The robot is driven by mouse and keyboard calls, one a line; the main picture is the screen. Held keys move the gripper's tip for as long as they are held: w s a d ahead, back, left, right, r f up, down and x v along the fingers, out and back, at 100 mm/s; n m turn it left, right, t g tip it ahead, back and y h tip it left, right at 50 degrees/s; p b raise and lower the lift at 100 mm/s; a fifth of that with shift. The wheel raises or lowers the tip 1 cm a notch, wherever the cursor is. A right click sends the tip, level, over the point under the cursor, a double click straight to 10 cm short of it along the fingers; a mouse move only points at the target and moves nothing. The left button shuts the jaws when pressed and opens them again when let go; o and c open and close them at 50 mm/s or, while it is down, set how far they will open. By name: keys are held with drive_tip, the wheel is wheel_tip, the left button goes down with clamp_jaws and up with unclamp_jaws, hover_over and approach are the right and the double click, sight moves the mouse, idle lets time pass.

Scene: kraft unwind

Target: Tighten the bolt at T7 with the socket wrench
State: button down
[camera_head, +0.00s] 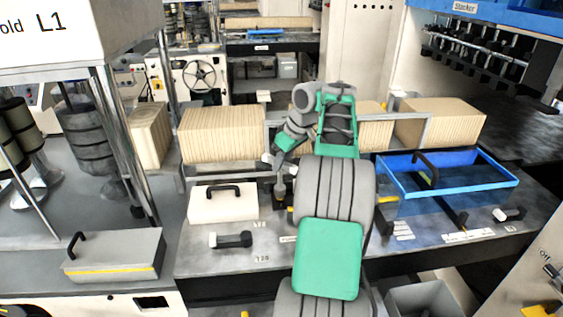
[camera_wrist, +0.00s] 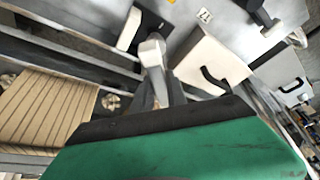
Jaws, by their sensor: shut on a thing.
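My gripper (camera_head: 279,188) points down just right of a white lidded block, low over the grey bench. In the wrist view my gripper (camera_wrist: 163,92) is shut around a pale grey piece, apparently the socket wrench (camera_wrist: 151,55). A dark bar with a pale edge lies beyond it; I cannot tell whether it is part of the wrench. A small label (camera_wrist: 205,15), which seems to read T7, lies on the bench beside this. The bolt itself is not clearly visible, and whether the wrench touches it cannot be told.
The white block (camera_head: 223,206) with a black handle stands close left of my gripper. A black-and-grey tool (camera_head: 231,240) lies in front of it. Brown kraft stacks (camera_head: 222,135) stand behind rails. A blue tray (camera_head: 447,188) stands to the right. A grey lidded box (camera_head: 114,256) is at left.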

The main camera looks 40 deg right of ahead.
drive_tip(key=shift+f, duration=0.6)
idle(1.5)
drive_tip(key=shift+b, duration=0.3)
drive_tip(key=shift+f+b, duration=0.2)
drive_tip(key=shift+b, duration=0.2)
drive_tip(key=shift+a+f+m+h+b, duration=0.1)
drive_tip(key=shift+m+h+b, duration=0.2)
drive_tip(key=shift+m+b, duration=0.5)
drive_tip(key=shift+r+m, duration=0.25)
drive_tip(key=shift+m, duration=0.05)
